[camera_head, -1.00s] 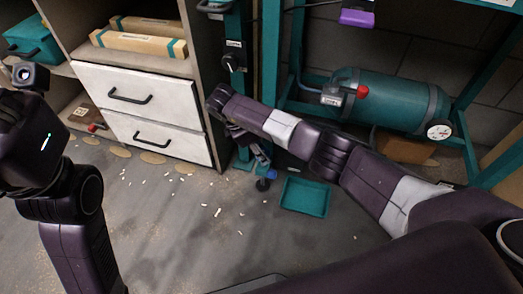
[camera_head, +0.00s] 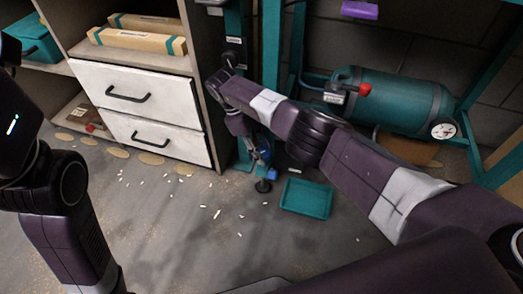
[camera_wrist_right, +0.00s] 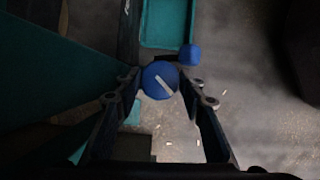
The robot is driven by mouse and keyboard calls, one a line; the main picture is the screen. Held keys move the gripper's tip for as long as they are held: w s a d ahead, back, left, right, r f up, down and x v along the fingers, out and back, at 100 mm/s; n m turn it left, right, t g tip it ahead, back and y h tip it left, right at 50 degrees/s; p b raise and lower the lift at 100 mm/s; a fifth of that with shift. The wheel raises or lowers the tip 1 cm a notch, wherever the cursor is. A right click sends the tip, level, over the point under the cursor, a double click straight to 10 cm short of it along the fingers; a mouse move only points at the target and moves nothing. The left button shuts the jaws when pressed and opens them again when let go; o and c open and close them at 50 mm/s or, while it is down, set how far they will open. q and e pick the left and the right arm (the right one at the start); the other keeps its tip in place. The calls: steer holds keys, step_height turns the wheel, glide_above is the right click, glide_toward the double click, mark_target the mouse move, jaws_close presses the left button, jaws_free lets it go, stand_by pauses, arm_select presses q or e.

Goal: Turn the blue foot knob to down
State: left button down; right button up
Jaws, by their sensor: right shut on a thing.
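The blue foot knob (camera_wrist_right: 160,80) is round with a pale slanted bar on its face, seen from above in the right wrist view. The fingers of my right gripper (camera_wrist_right: 161,84) stand on both sides of it and are shut on it. In the head view my right gripper (camera_head: 257,155) reaches down beside the teal post, just above a dark round foot (camera_head: 263,186). The gripper and arm hide most of the knob there. My left arm shows at the left edge, but its gripper is out of view.
A second blue part (camera_wrist_right: 190,54) sits just beyond the knob. A teal tray (camera_head: 306,198) lies on the floor to the right. A white drawer cabinet (camera_head: 150,110) stands left and a teal tank (camera_head: 395,100) right. Pale bits litter the floor.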

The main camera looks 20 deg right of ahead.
stand_by(0.3)
steer(key=o, duration=1.1)
steer(key=shift+o, duration=0.2)
steer(key=shift+w, duration=0.1)
steer(key=shift+r, duration=0.1)
